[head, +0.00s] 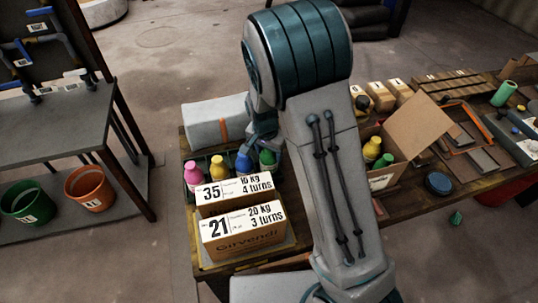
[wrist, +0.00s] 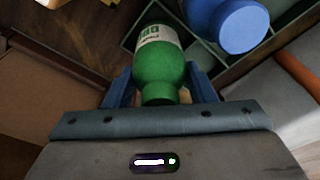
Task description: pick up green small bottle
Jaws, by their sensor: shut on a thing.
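The green small bottle (wrist: 158,72) has a white label and sits between the two blue fingers of my gripper (wrist: 160,88) in the wrist view. My gripper is shut on it, with the cap end toward my palm. In the head view the green bottle (head: 267,158) shows at the right end of a row of bottles, partly hidden by my arm. My gripper is mostly hidden behind my arm there. Whether the bottle is lifted clear of its compartment, I cannot tell.
The blue bottle (wrist: 240,25) stands close beside the green one. Yellow (head: 218,166) and pink (head: 193,172) bottles stand further left. A box marked 21 (head: 245,236) is in front. An open carton (head: 415,128) stands right of my arm.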

